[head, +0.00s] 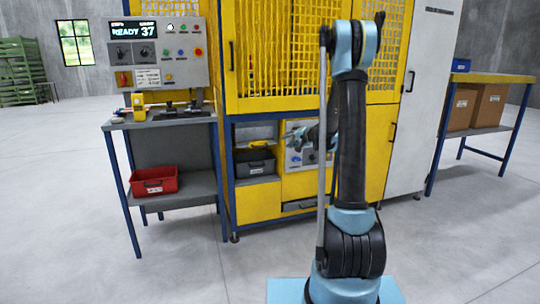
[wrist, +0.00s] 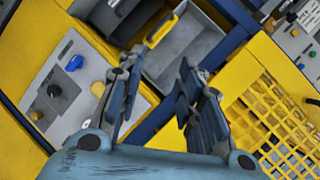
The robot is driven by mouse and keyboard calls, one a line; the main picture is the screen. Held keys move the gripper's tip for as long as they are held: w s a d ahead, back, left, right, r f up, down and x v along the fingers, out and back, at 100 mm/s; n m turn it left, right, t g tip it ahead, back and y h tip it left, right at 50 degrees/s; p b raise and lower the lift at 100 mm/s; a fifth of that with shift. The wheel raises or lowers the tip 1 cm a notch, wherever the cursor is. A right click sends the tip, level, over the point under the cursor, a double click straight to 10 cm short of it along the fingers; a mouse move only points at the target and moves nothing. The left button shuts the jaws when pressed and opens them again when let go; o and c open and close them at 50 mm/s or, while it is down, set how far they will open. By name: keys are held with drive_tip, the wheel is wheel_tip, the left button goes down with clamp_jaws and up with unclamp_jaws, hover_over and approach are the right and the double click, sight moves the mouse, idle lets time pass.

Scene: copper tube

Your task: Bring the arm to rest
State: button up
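My arm stands upright in the head view, with its upper joint high and the forearm running down behind it. My gripper (head: 292,134) points left there, in front of the yellow machine's lower part and partly hidden by my arm. In the wrist view my gripper (wrist: 157,75) has its two fingers spread apart, with nothing between them. A dark grey bin (head: 256,167) sits in the machine's lower opening, left of my gripper. The bin (wrist: 185,60) shows beyond the fingertips in the wrist view. No copper tube can be made out clearly.
The yellow caged machine (head: 262,205) stands close behind my arm. A control panel (head: 160,52) reading READY 37 stands over a bench with a red bin (head: 154,180) on its lower shelf. A table with cardboard boxes (head: 487,108) is at right. The floor in front is clear.

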drive_tip(key=s+r+n+g+h, duration=0.3)
drive_tip(key=s+n+g, duration=0.15)
drive_tip(key=s, duration=2.45)
drive_tip(key=s+d+f+g+h, duration=0.1)
drive_tip(key=s+d+f, duration=0.2)
drive_tip(key=s, duration=0.7)
drive_tip(key=s+d+f+n+g+h, duration=0.1)
drive_tip(key=s+d+f+g+h, duration=0.1)
drive_tip(key=s, duration=0.8)
drive_tip(key=s+d+f+g+h, duration=0.1)
drive_tip(key=s+d+f, duration=0.3)
drive_tip(key=s, duration=0.6)
drive_tip(key=shift+f+h, duration=0.4)
drive_tip(key=shift+f, duration=0.4)
drive_tip(key=shift+w+n+g, duration=0.1)
drive_tip(key=shift+n+g, duration=0.15)
drive_tip(key=shift+w+f, duration=0.2)
drive_tip(key=shift+w, duration=0.25)
